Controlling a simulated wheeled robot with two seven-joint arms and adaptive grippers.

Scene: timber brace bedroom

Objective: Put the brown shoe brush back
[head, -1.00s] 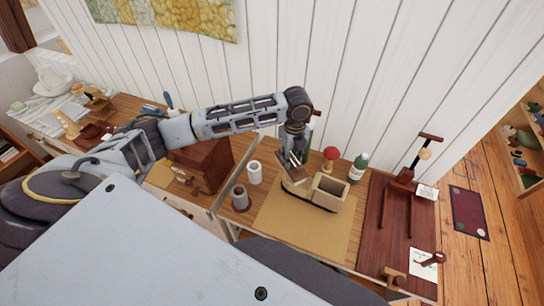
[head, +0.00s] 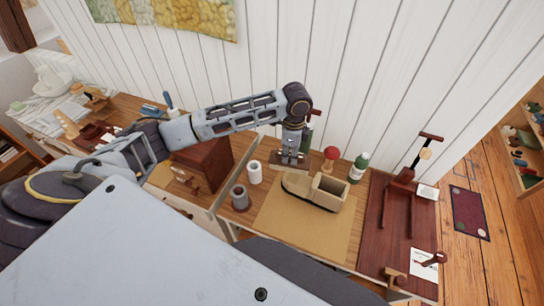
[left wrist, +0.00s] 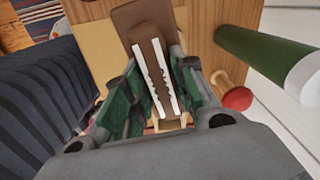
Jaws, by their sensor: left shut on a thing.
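The brown shoe brush (head: 285,161) is in my left gripper (head: 292,155), near the wall at the back of the bench. In the left wrist view the pale finger pads of the gripper (left wrist: 158,80) lie close along the brown body of the brush (left wrist: 134,17), which reaches out past them. The gripper is shut on it. I cannot tell whether the brush touches the bench top. A tan, shoe-shaped open-topped holder (head: 327,192) stands just in front and to the right, apart from the brush. My right gripper is not in view.
A red-topped wooden piece (head: 330,154) and a green bottle (head: 357,169) stand to the right. A white cup (head: 255,173) and a grey canister (head: 240,197) stand to the left. The tan mat (head: 290,230) is clear in front. A dark wooden stand (head: 397,195) is farther right.

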